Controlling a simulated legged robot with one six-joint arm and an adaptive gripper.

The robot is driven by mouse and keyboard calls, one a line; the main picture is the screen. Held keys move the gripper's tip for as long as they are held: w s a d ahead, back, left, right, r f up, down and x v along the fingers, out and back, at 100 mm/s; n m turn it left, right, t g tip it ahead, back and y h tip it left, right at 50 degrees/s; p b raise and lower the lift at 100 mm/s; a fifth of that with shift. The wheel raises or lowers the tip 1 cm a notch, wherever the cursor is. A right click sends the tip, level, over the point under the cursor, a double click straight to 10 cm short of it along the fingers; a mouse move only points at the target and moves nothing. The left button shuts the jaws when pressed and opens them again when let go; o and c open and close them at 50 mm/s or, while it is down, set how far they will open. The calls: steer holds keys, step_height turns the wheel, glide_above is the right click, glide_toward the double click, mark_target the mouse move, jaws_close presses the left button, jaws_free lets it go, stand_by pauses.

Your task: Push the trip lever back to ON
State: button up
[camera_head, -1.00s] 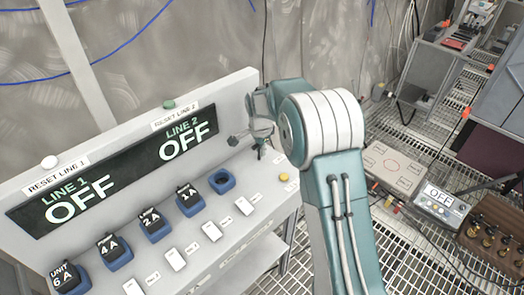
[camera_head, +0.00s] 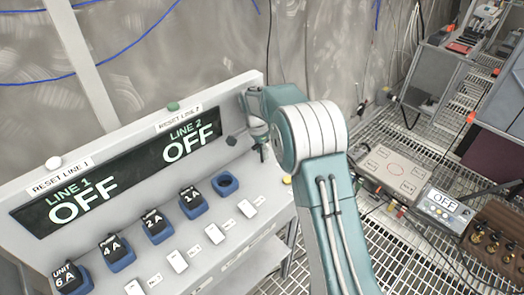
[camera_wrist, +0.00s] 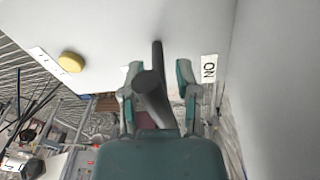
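The trip lever is a dark grey rod with a round end (camera_wrist: 150,84), standing out from the pale panel in the wrist view. It lies between the two fingers of my gripper (camera_wrist: 159,70), with a gap to the right finger; contact on the left is unclear. The fingers are apart. A white ON label (camera_wrist: 209,69) is right of the right finger. In the head view my gripper (camera_head: 261,146) is at the console's right end, and a dark knob (camera_head: 231,141), apparently the lever's end, shows just left of it. The line displays (camera_head: 120,172) both read OFF.
A yellow button (camera_wrist: 71,63) is near the panel edge. To the right, a flat box (camera_head: 392,167) and an OFF meter (camera_head: 443,203) are on the grating.

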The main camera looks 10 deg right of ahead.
steer(key=shift+r, duration=0.1)
step_height(320, 180, up, 12)
steer(key=a, duration=0.1)
steer(key=shift+w+a, duration=0.15)
steer(key=shift+a, duration=0.15)
steer(key=shift+f, duration=0.2)
